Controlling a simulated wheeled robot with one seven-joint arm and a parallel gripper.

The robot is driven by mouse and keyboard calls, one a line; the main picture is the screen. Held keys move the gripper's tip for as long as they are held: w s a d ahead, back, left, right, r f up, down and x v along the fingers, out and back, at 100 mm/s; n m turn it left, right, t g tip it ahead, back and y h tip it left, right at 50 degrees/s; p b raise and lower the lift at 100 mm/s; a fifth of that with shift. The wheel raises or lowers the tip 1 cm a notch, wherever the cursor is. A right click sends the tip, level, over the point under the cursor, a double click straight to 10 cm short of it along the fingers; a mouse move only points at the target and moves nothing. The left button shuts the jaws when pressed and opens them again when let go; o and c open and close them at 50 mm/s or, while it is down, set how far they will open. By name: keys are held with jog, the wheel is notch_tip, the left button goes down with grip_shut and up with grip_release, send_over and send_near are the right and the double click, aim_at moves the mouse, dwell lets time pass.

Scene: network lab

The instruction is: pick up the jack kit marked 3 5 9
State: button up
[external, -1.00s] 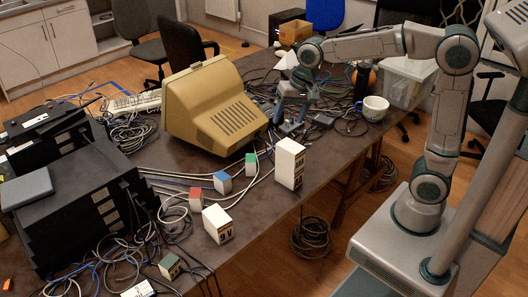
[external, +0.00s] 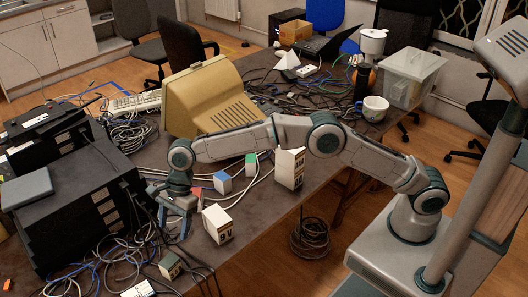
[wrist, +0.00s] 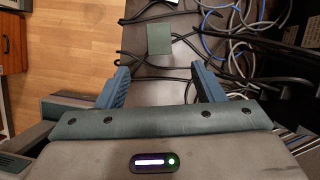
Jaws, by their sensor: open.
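Several small blocks with coloured tops stand on the table, and I cannot read the marking 3 5 9 on any of them. A dark green-topped block (external: 170,266) stands near the front edge among cables. In the wrist view a green square top (wrist: 159,38) shows ahead of my fingers. A blue-topped block (external: 222,183) and a green-topped block (external: 251,163) stand farther back. The red-topped block is mostly hidden behind my gripper. My gripper (external: 176,234) is open and empty, pointing down behind the dark green-topped block; its spread fingers also show in the wrist view (wrist: 162,80).
A white 9V box (external: 218,224) stands right of my gripper, and a taller white box (external: 289,170) farther right. Black equipment (external: 70,215) stands on the left. Loose cables (external: 120,238) cover much of the table. A beige monitor (external: 205,100) stands behind.

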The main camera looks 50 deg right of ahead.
aim_at(171, 259)
jog(key=x, duration=0.9)
jog(key=shift+s+a+r, duration=0.1)
jog(key=shift+s, duration=0.05)
jog(key=shift+d+p+x, duration=0.15)
jog(key=shift+p+x, duration=0.1)
jog(key=shift+x, duration=1.15)
jog(key=shift+d+p+x, duration=0.15)
jog(key=shift+p+x, duration=0.1)
jog(key=shift+x, duration=1.15)
jog(key=c, duration=1.1)
